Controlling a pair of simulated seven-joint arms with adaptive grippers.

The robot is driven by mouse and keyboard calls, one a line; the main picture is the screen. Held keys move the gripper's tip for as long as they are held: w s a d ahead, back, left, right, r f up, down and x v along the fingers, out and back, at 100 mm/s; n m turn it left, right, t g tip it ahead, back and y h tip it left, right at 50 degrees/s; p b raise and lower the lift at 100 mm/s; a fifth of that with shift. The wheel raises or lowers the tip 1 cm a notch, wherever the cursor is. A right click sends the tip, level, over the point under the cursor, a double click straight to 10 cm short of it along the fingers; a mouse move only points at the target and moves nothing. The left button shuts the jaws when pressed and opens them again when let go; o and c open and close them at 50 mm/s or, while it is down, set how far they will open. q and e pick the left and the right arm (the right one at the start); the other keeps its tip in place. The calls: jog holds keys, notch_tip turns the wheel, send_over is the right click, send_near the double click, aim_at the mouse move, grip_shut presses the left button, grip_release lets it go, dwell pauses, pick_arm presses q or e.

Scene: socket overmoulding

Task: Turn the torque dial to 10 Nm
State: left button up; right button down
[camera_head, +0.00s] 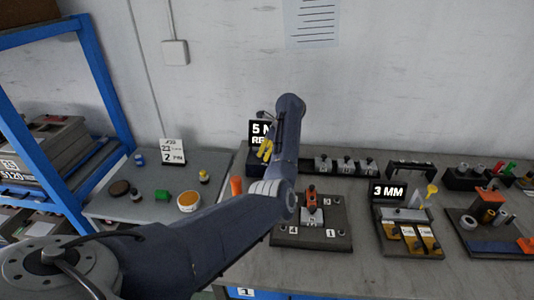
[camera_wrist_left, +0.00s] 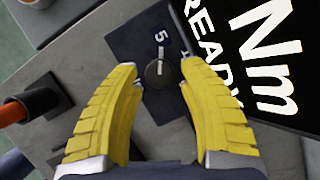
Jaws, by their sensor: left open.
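The torque dial (camera_wrist_left: 158,73) is a small dark round knob with a pale pointer line, on a dark plate in the left wrist view. The line points toward the printed 5; another mark beside it is partly hidden by a finger. A black display (camera_wrist_left: 262,50) beside the dial reads "Nm READY"; in the head view the display (camera_head: 257,130) shows a 5, partly covered by my arm. My left gripper (camera_head: 265,151) has yellow fingers and is open. In the left wrist view the gripper (camera_wrist_left: 156,68) has a fingertip on either side of the dial; contact cannot be told.
An orange-handled tool (camera_wrist_left: 32,106) stands left of the dial in the left wrist view. On the bench, a fixture plate (camera_head: 318,240), a "3 MM" sign (camera_head: 388,191) and several racks stand to the right. A side table (camera_head: 125,208) with small items is at left.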

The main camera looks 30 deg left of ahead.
pick_arm(q)
jog(key=shift+a+f, duration=0.15)
jog(key=shift+f, duration=0.25)
jog(key=shift+c, duration=0.4)
grip_shut()
